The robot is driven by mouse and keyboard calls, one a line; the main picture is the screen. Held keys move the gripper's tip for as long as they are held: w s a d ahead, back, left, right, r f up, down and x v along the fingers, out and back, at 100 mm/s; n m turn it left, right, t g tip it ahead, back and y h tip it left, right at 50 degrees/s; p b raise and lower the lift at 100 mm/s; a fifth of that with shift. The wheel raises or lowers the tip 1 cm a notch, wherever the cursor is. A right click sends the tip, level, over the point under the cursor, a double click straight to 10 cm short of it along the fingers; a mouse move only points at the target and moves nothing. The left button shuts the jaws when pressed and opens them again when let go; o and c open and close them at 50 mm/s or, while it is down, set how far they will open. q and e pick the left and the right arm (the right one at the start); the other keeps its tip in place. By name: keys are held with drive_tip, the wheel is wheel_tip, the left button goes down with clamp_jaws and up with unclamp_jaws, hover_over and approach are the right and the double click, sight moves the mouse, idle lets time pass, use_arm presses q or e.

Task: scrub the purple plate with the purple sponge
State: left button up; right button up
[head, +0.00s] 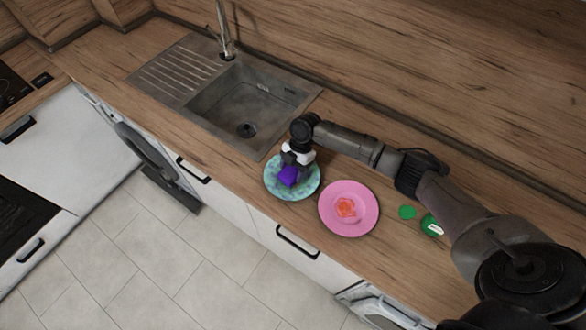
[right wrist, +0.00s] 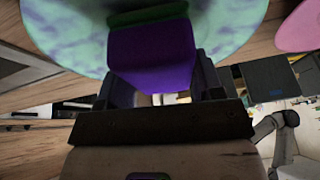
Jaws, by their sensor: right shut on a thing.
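The purple sponge (head: 288,177) is in my right gripper (head: 291,168), whose fingers are shut on it. In the right wrist view the sponge (right wrist: 150,55) sits between the two fingers (right wrist: 155,80). It is over a teal plate with purple-blue blotches (head: 308,187), at the counter's front edge beside the sink; I cannot tell whether it touches the plate. In the right wrist view this plate (right wrist: 65,35) fills the top, behind the sponge. No plainly purple plate shows; the other plate is pink (head: 330,221). My left gripper is not in view.
The pink plate (right wrist: 297,28) holds an orange-red item (head: 346,207), close to the teal plate. A small green piece (head: 407,212) and a green item with a white label (head: 431,224) lie to the right. The sink (head: 240,105) and tap (head: 224,35) are behind left.

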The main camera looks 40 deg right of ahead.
drive_tip(key=shift+d, duration=0.15)
drive_tip(key=shift+r, duration=0.1)
drive_tip(key=shift+r+p, duration=0.3)
drive_tip(key=shift+p, duration=0.05)
wheel_tip(320, 180, up, 6)
drive_tip(key=p, duration=0.5)
drive_tip(key=shift+f, duration=0.2)
drive_tip(key=shift+f, duration=0.15)
drive_tip(key=shift+w+f+b, duration=0.2)
drive_tip(key=shift+f+b, duration=1.8)
drive_tip(key=shift+f, duration=0.3)
drive_tip(key=shift+t, duration=0.3)
